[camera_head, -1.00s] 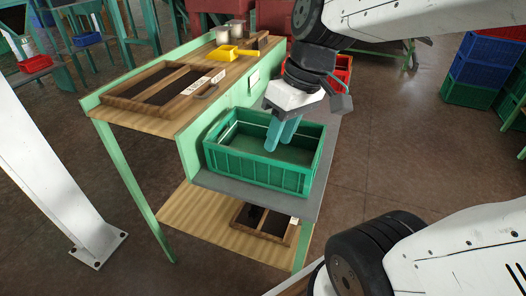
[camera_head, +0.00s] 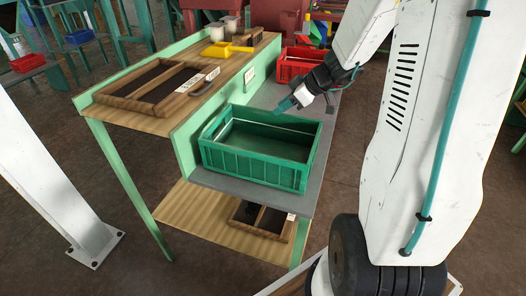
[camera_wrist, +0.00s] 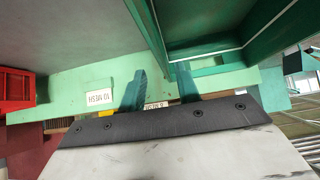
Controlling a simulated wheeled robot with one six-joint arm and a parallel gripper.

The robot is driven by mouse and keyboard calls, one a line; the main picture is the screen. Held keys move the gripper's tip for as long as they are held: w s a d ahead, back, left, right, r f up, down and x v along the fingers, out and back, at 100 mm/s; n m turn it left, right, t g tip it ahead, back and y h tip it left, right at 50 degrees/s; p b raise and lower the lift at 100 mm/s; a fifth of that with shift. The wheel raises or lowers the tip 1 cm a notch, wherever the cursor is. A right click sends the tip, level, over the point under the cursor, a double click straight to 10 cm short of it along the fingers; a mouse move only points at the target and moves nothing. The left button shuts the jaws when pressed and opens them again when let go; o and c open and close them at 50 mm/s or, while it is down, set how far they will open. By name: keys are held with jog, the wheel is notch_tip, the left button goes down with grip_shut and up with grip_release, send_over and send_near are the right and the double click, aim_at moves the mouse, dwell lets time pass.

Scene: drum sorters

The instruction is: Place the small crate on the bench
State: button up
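The bench (camera_head: 200,114) has a light wood top, green sides and a grey side shelf (camera_head: 222,183). A green crate (camera_head: 252,166) sits upright on the shelf and looks empty. A smaller-looking red crate (camera_head: 296,62) stands farther back on the same shelf; its left part shows in the wrist view (camera_wrist: 17,88). I cannot tell which one is the small crate. My gripper (camera_head: 284,104) is at the far right corner of the green crate, near its rim. In the wrist view my two teal fingers (camera_wrist: 160,76) are apart with nothing held; the green crate (camera_wrist: 215,30) is beside them.
A wooden divided tray (camera_head: 160,84), a yellow scoop (camera_head: 216,50) and pale cups (camera_head: 230,24) occupy the bench top. Another wooden tray (camera_head: 262,220) lies on the lower shelf. A white post (camera_head: 50,180) stands at left.

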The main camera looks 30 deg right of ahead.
jog(key=x, duration=0.4)
jog(key=shift+a+f, duration=0.15)
jog(key=shift+f, duration=0.1)
grip_shut()
dwell(1.2)
